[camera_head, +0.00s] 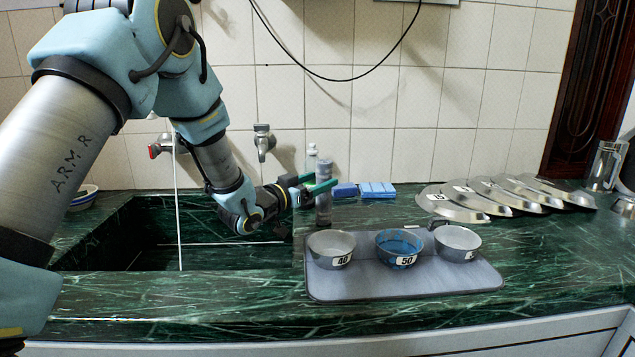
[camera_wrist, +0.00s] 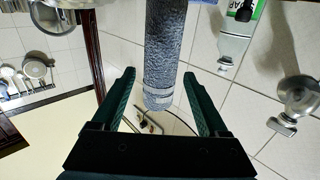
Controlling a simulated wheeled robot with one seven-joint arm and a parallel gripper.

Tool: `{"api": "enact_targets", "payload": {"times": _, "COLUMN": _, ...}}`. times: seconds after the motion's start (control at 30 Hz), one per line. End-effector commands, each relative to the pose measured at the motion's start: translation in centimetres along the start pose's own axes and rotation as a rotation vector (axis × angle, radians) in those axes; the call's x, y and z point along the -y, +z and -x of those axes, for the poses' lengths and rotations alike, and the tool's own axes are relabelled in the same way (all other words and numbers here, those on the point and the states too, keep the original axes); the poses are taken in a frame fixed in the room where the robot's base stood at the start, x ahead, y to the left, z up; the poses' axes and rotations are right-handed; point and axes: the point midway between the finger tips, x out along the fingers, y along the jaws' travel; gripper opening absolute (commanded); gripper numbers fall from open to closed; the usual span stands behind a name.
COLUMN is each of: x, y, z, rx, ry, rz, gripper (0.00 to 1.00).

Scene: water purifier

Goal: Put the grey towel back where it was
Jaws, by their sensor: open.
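The grey towel (camera_head: 323,205) looks like a textured grey roll standing upright on the green counter, just right of the sink and behind the grey mat. My gripper (camera_head: 315,185) is at the towel, with its green fingers level. In the wrist view, the towel (camera_wrist: 165,45) runs between the two spread fingers of my gripper (camera_wrist: 159,75), with a visible gap to the left finger. The right finger is close to it; whether they touch cannot be told. The towel's far end is cut off by the wrist view's top edge.
A soap bottle (camera_head: 312,153) stands behind the towel, and blue sponges (camera_head: 377,190) lie to its right. A grey mat (camera_head: 400,288) holds three bowls in front. Several metal lids (camera_head: 455,208) lie at right. The sink (camera_head: 150,240) is at left, under taps.

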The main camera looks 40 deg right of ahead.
Motion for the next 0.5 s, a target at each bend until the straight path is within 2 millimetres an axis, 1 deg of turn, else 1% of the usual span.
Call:
{"api": "enact_targets", "payload": {"times": 0.07, "x": 0.0, "y": 0.0, "z": 0.3, "rx": 0.000, "ry": -0.001, "rz": 0.000, "gripper": 0.77}}
{"api": "enact_targets", "payload": {"times": 0.17, "x": 0.1, "y": 0.0, "z": 1.4, "rx": -0.001, "ry": -0.002, "rz": 0.000, "gripper": 0.77}}
{"api": "enact_targets", "payload": {"times": 0.27, "x": 0.1, "y": 0.1, "z": 3.3, "rx": 0.000, "ry": -0.003, "rz": 0.000, "gripper": 0.77}}
{"api": "enact_targets", "payload": {"times": 0.5, "x": 0.1, "y": 0.1, "z": 8.4, "rx": 0.000, "ry": -0.003, "rz": 0.000, "gripper": 0.77}}
